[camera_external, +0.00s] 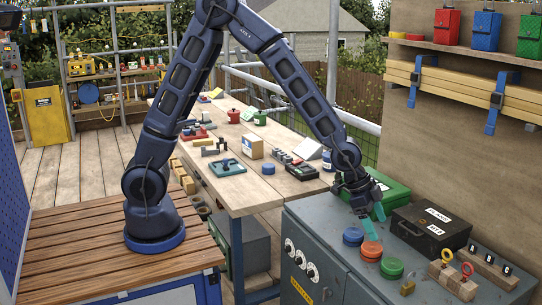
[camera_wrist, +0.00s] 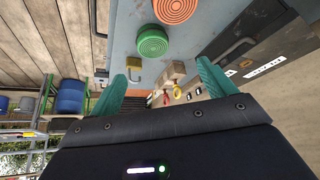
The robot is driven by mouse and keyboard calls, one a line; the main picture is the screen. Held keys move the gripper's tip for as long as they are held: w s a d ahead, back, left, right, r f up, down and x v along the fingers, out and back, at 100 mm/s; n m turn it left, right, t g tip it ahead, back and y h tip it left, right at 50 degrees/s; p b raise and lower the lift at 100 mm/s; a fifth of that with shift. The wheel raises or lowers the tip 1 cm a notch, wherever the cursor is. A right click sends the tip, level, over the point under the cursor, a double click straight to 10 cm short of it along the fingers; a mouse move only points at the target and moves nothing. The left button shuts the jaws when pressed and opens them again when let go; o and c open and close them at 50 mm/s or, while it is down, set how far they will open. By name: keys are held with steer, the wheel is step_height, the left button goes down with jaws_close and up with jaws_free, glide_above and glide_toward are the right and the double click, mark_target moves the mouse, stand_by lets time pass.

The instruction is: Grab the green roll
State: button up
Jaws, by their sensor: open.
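The green roll (camera_external: 391,268) is a round, ridged disc lying flat on the grey cabinet top (camera_external: 335,243). It is the nearest of a row of three, with an orange roll (camera_external: 372,251) and a blue roll (camera_external: 353,236) behind it. In the wrist view the green roll (camera_wrist: 153,43) lies beyond the teal fingertips, and the orange roll (camera_wrist: 178,9) is at the top edge. My gripper (camera_external: 374,220) is open and empty, above the blue and orange rolls. Its fingers (camera_wrist: 162,72) are wide apart, with neither touching the green roll.
A padlock (camera_external: 408,285) lies near the green roll. To the right are wooden blocks with red and yellow rings (camera_external: 452,275), a black box (camera_external: 431,228) and a green case (camera_external: 385,190). A tool-covered workbench (camera_external: 255,185) stands behind the cabinet.

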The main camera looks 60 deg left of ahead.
mark_target(393, 263)
steer(key=d+f, duration=0.1)
steer(key=f, duration=0.1)
steer(key=d+f, duration=0.1)
steer(key=f, duration=0.1)
steer(key=w+d+f, duration=0.1)
steer(key=d, duration=0.1)
steer(key=shift+d+f, duration=0.1)
steer(key=shift+f, duration=0.3)
steer(key=shift+x, duration=3.2)
steer(key=c, duration=1.1)
steer(key=shift+w+r, duration=0.1)
